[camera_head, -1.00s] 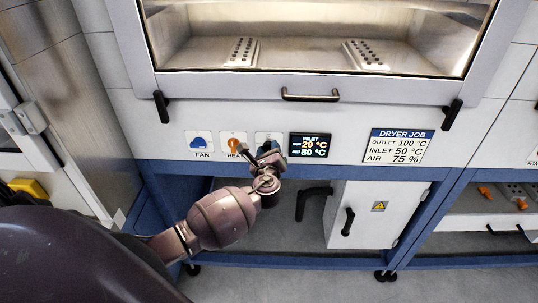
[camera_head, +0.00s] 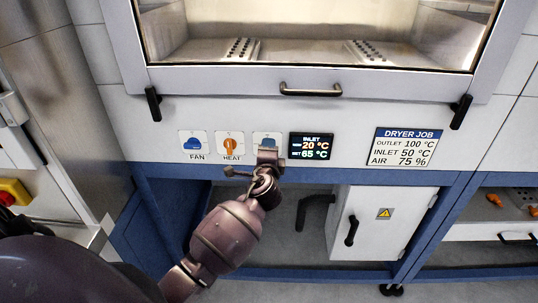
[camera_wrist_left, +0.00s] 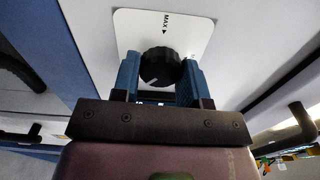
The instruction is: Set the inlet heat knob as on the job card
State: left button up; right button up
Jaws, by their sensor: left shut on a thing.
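The job card (camera_head: 407,146), headed DRYER JOB, reads OUTLET 100 °C, INLET 50 °C, AIR 75 %. The inlet display (camera_head: 310,147) shows 20 °C above and SET 65 °C below. My left gripper (camera_head: 267,153) is at the third knob plate (camera_head: 266,137), left of the display, and hides its knob and label in the head view. In the left wrist view, the blue fingers (camera_wrist_left: 160,76) are shut on a black knob (camera_wrist_left: 160,64) with a pale pointer line, on a white plate with a MAX mark. My right gripper is not in view.
A blue FAN knob (camera_head: 191,144) and an orange HEAT knob (camera_head: 230,146) sit left of my gripper. Above is the dryer window with a handle (camera_head: 310,89) and two black latches. Below is a white cabinet door (camera_head: 372,222) with a black handle.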

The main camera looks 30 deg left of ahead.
pick_arm(q)
jog(key=shift+n+b, duration=1.25)
jog(key=shift+n, duration=2.95)
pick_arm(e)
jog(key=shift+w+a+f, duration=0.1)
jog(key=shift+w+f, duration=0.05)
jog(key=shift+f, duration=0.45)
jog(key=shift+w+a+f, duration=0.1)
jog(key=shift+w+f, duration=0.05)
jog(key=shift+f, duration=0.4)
pick_arm(q)
jog(key=o, duration=0.9)
jog(key=shift+r, duration=0.1)
jog(key=shift+s, duration=0.15)
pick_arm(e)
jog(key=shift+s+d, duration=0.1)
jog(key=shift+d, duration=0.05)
